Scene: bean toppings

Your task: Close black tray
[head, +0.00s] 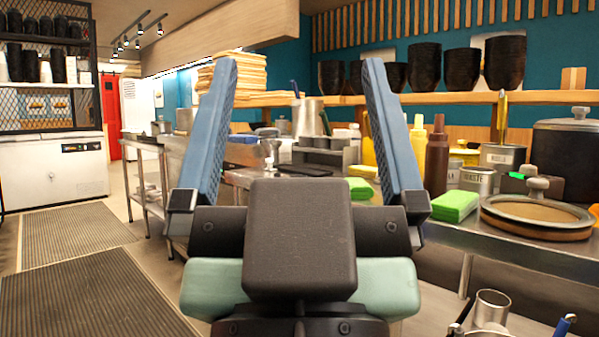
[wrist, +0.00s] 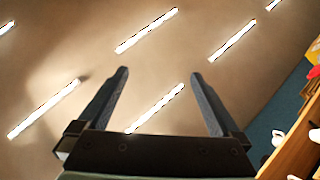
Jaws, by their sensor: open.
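My gripper (head: 300,66) is raised in the middle of the head view, with its two blue fingers wide apart and pointing up. It is empty. The wrist view also shows my gripper (wrist: 160,74) open, against the ceiling and its light strips. I cannot pick out the black tray for certain. A flat dark item (head: 303,170) lies on the counter behind my gripper, between the fingers in the picture, but I cannot tell whether it is the tray. My gripper hides part of the counter.
A steel counter (head: 570,262) runs along the right, with green packs (head: 455,205), a round lidded pan (head: 537,216), sauce bottles (head: 437,160) and a large black pot (head: 568,150). Black bowls (head: 505,62) stand on the shelf above. The floor with mats (head: 80,235) is clear at left.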

